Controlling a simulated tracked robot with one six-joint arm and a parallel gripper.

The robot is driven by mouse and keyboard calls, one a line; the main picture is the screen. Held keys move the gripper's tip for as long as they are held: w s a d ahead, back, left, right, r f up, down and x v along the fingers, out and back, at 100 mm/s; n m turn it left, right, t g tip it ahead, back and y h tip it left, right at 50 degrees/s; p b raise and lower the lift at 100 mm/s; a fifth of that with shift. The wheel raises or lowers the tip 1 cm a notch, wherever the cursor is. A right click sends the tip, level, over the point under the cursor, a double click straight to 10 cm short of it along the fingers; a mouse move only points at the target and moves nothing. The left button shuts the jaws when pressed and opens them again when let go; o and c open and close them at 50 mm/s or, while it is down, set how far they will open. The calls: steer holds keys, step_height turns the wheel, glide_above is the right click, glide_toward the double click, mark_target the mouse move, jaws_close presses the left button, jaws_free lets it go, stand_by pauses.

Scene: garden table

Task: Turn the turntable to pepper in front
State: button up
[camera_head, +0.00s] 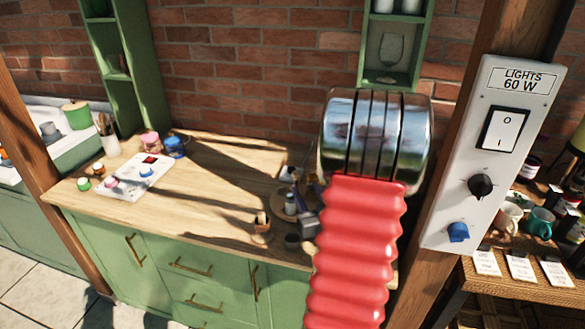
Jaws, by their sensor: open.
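The turntable (277,203) is a round wooden disc on the worktop, right of its middle. Its right part is hidden behind my red bellows arm. A small pale jar with a dark lid (290,205) stands on it, and other small items crowd behind. I cannot read any label, so I cannot tell which item is the pepper or which faces front.
A small wooden holder (261,228) stands in front of the turntable. A post with a lights switch box (492,150) stands at the right. The middle worktop is clear.

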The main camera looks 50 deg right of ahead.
steer(key=x, duration=1.3)
steer(key=shift+w+d, duration=0.1)
steer(key=shift+w, duration=0.05)
jaws_close()
stand_by(0.3)
